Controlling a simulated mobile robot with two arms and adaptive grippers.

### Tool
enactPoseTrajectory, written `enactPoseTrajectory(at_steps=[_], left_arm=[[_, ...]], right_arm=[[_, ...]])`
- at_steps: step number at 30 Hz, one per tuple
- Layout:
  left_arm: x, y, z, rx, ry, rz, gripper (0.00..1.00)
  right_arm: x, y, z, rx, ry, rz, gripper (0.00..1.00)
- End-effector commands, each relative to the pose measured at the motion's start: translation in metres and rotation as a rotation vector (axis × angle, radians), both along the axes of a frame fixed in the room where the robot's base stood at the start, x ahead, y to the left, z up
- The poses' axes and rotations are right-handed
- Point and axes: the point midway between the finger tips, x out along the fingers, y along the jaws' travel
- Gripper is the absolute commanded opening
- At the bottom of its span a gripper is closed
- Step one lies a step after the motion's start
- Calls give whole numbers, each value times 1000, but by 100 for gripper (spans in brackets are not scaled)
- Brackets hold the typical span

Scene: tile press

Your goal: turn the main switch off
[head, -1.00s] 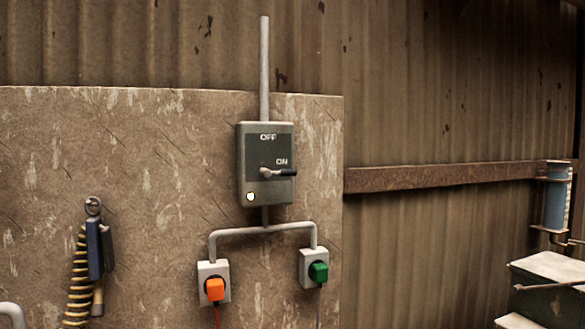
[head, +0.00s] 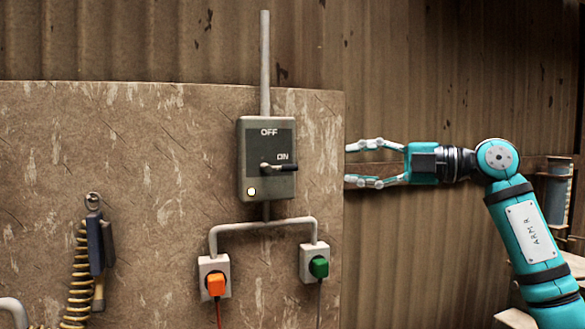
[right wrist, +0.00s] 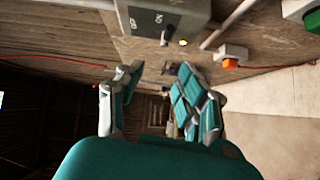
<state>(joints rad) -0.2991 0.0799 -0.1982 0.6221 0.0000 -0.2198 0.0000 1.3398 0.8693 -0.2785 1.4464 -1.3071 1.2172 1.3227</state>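The main switch is a grey box (head: 266,185) on the wall board, with OFF marked at its top and ON at its right. Its black-tipped lever (head: 280,168) lies level, pointing right at ON. A small pale lamp (head: 251,191) shows at its lower left. My right gripper (head: 347,164) is open and empty, to the right of the box and apart from it, fingers pointing left. The right wrist view shows the open fingers (right wrist: 155,85) and the switch box (right wrist: 165,14) at the top. My left gripper is not in view.
Below the box are two sockets with an orange plug (head: 216,285) and a green plug (head: 319,267). A blue tool with a yellow coiled hose (head: 79,270) hangs at left. A conduit pipe (head: 265,62) rises above the box. The space before the board is clear.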

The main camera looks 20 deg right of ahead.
Motion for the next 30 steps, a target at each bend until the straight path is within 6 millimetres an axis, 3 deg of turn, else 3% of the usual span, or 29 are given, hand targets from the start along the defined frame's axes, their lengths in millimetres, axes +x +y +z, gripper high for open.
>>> enactPoseTrajectory(at_steps=[3, 8, 30], left_arm=[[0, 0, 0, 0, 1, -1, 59], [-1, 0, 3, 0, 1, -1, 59], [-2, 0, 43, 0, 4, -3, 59]], right_arm=[[-10, -26, 9, -53, 59, -56, 37], [-6, -26, 9, -69, 88, -71, 37], [91, 82, -9, -67, 84, -67, 37]])
